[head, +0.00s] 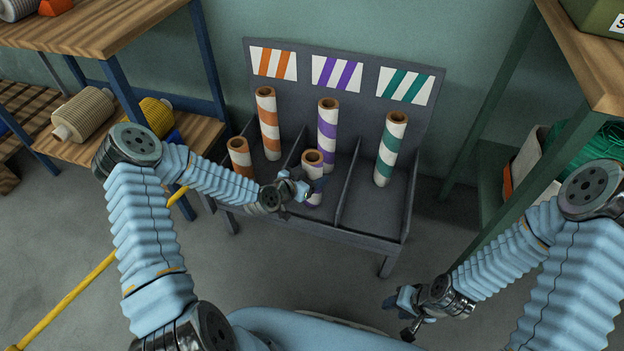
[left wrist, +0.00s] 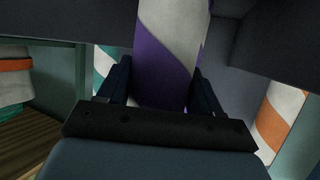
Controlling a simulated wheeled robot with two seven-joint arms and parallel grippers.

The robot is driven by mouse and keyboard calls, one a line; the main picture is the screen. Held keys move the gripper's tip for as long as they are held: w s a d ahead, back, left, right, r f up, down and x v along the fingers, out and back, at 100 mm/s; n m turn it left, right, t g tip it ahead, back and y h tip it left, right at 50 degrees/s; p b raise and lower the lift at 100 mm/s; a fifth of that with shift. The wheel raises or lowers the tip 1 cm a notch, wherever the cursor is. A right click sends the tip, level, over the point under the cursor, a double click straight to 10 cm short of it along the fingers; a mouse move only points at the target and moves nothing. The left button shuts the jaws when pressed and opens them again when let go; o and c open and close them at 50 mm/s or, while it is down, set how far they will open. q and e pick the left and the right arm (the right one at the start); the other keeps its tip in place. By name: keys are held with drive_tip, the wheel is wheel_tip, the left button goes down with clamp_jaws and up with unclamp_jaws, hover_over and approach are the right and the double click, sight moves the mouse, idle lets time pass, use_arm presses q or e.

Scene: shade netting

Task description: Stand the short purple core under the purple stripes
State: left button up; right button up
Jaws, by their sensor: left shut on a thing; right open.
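The short purple core (head: 313,172), white with purple bands and a brown top rim, stands upright in the front of the middle compartment. That compartment lies under the purple-striped card (head: 337,74). My left gripper (head: 312,188) is shut on the core; in the left wrist view the core (left wrist: 168,60) sits between the two fingers (left wrist: 158,88). My right gripper (head: 398,314) is open and empty, low in front of the rack.
The grey rack (head: 372,225) has dividers between compartments. Tall and short orange cores (head: 268,125) stand in the left compartment, a tall green core (head: 390,150) in the right. Orange (head: 273,63) and green (head: 405,85) striped cards flank the purple one. Shelves stand on both sides.

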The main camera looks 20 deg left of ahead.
use_arm(q)
drive_tip(key=shift+f, duration=0.7)
drive_tip(key=o, duration=1.2)
